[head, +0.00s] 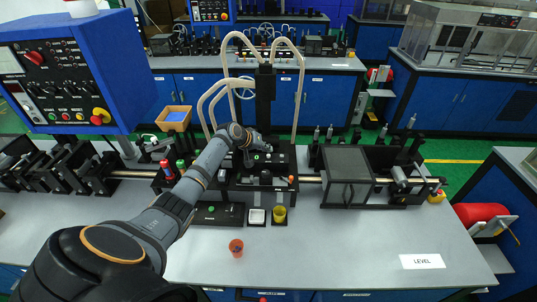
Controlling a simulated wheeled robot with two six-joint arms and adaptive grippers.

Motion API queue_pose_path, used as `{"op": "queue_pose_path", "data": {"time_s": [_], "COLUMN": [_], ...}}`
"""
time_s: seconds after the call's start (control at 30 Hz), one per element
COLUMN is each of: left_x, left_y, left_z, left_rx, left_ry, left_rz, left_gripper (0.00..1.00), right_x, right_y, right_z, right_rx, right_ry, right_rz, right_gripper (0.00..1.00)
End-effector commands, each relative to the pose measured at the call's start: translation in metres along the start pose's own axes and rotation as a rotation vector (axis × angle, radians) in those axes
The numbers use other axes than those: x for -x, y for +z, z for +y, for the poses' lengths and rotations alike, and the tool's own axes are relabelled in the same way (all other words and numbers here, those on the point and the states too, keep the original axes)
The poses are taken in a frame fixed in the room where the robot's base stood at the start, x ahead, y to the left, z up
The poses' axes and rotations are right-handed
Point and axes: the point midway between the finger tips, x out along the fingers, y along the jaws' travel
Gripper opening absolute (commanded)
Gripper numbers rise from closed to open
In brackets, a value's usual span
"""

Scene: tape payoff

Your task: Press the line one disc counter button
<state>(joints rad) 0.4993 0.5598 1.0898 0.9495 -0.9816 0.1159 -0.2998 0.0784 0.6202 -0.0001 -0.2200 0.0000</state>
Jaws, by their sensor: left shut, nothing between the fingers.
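My left arm reaches in from the lower left. Its gripper (249,160) is shut and empty, pointing down over the black machine at the middle of the bench. The gripper is small and dark against the dark machine, so I cannot tell whether its tips touch anything. A small green button (211,209) sits on a low black box (228,217) at the machine's front, below and left of the gripper. I cannot read which button is the line one disc counter button. My right gripper is not in view.
A blue control cabinet (120,75) stands at the upper left. Red and green cylinders (168,170) stand left of the machine. The bench near the LEVEL card (422,261) is clear.

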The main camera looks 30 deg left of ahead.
Motion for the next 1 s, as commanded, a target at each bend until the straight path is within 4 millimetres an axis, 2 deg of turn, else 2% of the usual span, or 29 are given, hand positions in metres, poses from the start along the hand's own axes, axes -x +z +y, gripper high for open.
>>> {"op": "queue_pose_path", "data": {"time_s": [0.27, 0.73, 1.0], "left_x": [0.002, 0.034, 0.034], "left_y": [-0.002, -0.025, -0.025], "left_z": [0.002, 0.025, 0.025], "left_rx": [0.000, 0.000, 0.000], "left_ry": [0.000, 0.000, 0.000], "left_rz": [0.000, 0.001, 0.000], "left_gripper": [0.00, 0.00, 0.00], "right_x": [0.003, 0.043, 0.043], "right_y": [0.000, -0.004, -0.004], "right_z": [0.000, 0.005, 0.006], "right_rx": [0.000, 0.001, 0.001], "right_ry": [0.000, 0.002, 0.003], "right_rz": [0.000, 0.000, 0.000], "right_gripper": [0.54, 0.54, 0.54]}}
